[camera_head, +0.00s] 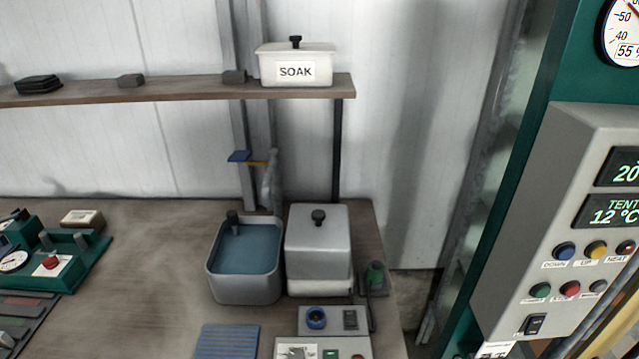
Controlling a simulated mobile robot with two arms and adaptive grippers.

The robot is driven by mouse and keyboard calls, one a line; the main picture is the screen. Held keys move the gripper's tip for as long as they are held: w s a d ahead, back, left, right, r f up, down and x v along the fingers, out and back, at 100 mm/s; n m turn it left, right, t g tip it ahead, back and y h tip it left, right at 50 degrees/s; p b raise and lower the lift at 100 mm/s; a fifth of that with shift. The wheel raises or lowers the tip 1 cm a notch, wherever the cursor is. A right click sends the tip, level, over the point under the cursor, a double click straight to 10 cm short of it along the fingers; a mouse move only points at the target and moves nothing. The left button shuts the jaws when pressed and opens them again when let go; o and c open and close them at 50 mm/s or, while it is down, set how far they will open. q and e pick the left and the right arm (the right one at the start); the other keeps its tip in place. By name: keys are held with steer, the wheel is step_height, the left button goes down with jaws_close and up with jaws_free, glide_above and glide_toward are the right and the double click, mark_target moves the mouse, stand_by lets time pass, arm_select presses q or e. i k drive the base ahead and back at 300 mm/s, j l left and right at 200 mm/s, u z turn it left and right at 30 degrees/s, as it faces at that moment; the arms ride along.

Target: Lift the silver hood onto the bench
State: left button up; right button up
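The silver hood (318,250) is a grey, box-shaped cover with a black knob on top. It sits upright over a white base (320,287) at the right end of the brown bench (140,290). What is under the hood is hidden. Neither of my grippers shows in the head view.
A grey basin (245,290) of blue liquid stands close beside the hood on the left. A blue ribbed mat (228,341) and a control box (334,321) lie in front. A shelf (180,92) holds a white SOAK box (297,66). The bench left of the basin is clear.

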mark_target(318, 245)
steer(key=k+j+z, duration=0.2)
steer(key=j, duration=0.25)
steer(key=k+j+z, duration=0.2)
steer(key=j, duration=0.2)
steer(key=k+j+z, duration=0.2)
steer(key=j, duration=0.2)
